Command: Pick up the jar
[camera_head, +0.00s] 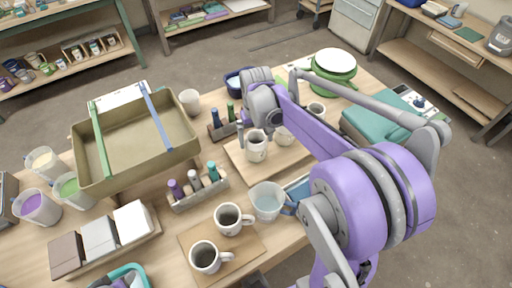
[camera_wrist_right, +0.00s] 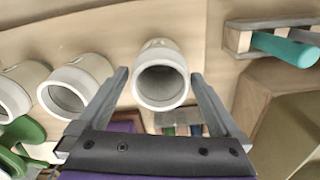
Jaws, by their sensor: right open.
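A white jar (camera_head: 256,149) with small dark markings stands upright on a wooden board (camera_head: 240,168). In the right wrist view, the same jar (camera_wrist_right: 160,62) shows its open mouth between my finger tips. My right gripper (camera_wrist_right: 159,76) is open, with one finger on each side of the jar and a visible gap on both sides. In the head view, my right gripper (camera_head: 250,126) is at the jar's back left, partly hidden by my purple arm. Two similar jars (camera_wrist_right: 78,85) (camera_wrist_right: 14,92) stand to the left in the wrist view. My left gripper is out of view.
A bottle rack (camera_head: 200,190) stands in front left of the jar; another rack (camera_head: 222,128) is close to its left. Two mugs (camera_head: 232,219) (camera_head: 207,257) and a clear jug (camera_head: 267,201) stand nearer the front edge.

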